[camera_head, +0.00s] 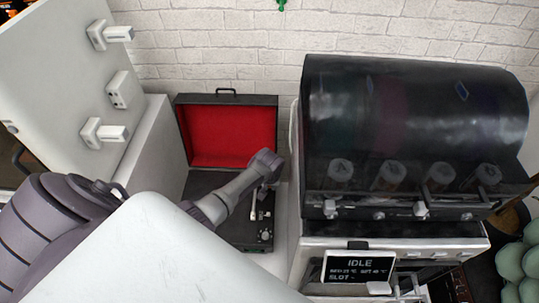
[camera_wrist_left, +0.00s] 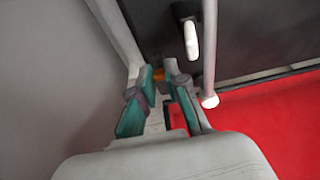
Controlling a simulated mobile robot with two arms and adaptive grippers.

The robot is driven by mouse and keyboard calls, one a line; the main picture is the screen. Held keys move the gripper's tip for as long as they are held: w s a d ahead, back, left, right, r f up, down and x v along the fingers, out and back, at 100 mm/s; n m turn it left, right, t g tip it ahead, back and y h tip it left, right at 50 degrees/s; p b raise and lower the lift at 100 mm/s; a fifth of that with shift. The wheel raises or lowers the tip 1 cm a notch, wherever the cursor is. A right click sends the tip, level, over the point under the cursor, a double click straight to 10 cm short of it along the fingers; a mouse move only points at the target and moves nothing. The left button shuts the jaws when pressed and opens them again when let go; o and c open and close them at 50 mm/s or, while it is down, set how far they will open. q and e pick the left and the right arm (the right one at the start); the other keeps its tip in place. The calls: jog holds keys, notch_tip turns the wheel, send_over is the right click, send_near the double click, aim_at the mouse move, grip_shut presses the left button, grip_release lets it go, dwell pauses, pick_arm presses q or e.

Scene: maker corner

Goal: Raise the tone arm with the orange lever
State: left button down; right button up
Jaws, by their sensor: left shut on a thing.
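The record player (camera_head: 230,233) is a black case standing on a surface at the centre. Its lid (camera_head: 228,135) is open, with a red lining. The pale tone arm (camera_head: 253,205) lies over the right part of the deck; in the left wrist view a pale rod that looks like it (camera_wrist_left: 210,50) runs beside my fingers. My left gripper (camera_head: 270,184) is over the deck's right side. In the left wrist view its teal-padded fingers (camera_wrist_left: 162,80) close around the small orange lever (camera_wrist_left: 158,74), mostly hidden between the tips. My right gripper is out of view.
A large machine with a dark clear cover (camera_head: 415,120) and a screen reading IDLE (camera_head: 358,266) stands close on the right. A white brick wall (camera_head: 200,50) is behind.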

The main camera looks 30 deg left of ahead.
pick_arm(q)
jog(key=shift+w+a+g+h+b, duration=0.15)
jog(key=shift+w+g+h+b, duration=0.2)
jog(key=shift+w+g+h, duration=0.25)
jog(key=g+b, duration=0.1)
jog(key=b, duration=0.1)
jog(key=g+h+b, duration=0.1)
jog(key=b, duration=0.2)
jog(key=w+a+g+h+b, duration=0.1)
jog(key=g+b, duration=0.1)
jog(key=b, duration=0.1)
jog(key=shift+f, duration=0.35)
jog(key=shift+w+r+b, duration=0.15)
jog(key=shift+b, duration=0.7)
jog(key=c, duration=1.2)
grip_release()
jog(key=shift+a, duration=0.1)
jog(key=shift+o, duration=0.2)
jog(key=shift+r, duration=0.15)
